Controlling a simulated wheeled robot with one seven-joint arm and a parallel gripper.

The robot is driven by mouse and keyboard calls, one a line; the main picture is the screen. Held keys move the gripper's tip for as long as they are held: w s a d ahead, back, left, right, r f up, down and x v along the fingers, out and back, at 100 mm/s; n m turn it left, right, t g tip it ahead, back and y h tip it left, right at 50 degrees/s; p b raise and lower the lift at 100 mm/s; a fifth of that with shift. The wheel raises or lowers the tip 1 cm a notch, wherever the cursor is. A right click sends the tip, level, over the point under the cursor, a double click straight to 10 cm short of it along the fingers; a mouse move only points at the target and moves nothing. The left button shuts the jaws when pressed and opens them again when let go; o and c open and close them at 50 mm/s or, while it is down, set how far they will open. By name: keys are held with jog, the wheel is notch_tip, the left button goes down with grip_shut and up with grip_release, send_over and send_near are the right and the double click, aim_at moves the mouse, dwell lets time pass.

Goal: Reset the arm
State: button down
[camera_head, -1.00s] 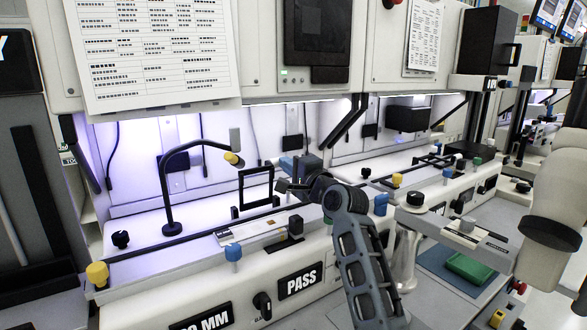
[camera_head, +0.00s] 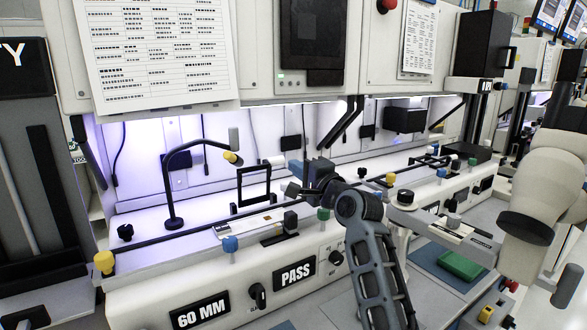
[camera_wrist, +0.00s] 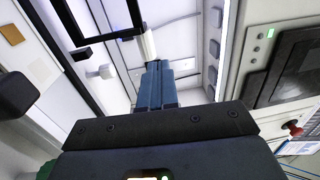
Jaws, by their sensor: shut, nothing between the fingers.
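My gripper shows in the wrist view (camera_wrist: 154,70) as two blue fingers side by side, shut with nothing between them. A white post stands just beyond the fingertips in that view; I cannot tell whether they touch. In the head view, my dark grey arm reaches up from the lower right over the front of the bench, and its wrist end is bent over the bench top.
A black upright frame (camera_head: 253,186), a curved black lamp arm (camera_head: 171,185) and a blue knob (camera_head: 230,244) stand on the bench left of my wrist. The bench front carries a PASS label (camera_head: 295,274). A green block (camera_head: 461,265) lies at right.

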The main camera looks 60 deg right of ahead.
jog(key=r+b+v, duration=0.1)
jog(key=v, duration=0.6)
jog(key=shift+s+r, duration=0.2)
jog(key=shift+r, duration=0.2)
jog(key=s+a+f+n+y, duration=0.1)
jog(key=s+a+f+n, duration=0.2)
jog(key=a+f, duration=0.35)
jog(key=s+a+f+n+g+y, duration=0.1)
jog(key=s+a+f+n, duration=0.2)
jog(key=a+f, duration=0.35)
jog(key=s+a+f+n+y, duration=0.1)
jog(key=s+a+f+n, duration=0.3)
jog(key=a, duration=0.3)
jog(key=s+a+f+n+y, duration=0.1)
jog(key=s+a+n+y, duration=0.1)
jog(key=s+a+n, duration=0.4)
jog(key=s+a+f+n+g+y, duration=0.1)
jog(key=s+a+n+y, duration=0.2)
jog(key=s+a+n, duration=0.4)
jog(key=s+a, duration=0.1)
jog(key=s, duration=0.5)
jog(key=shift+s+a, duration=0.4)
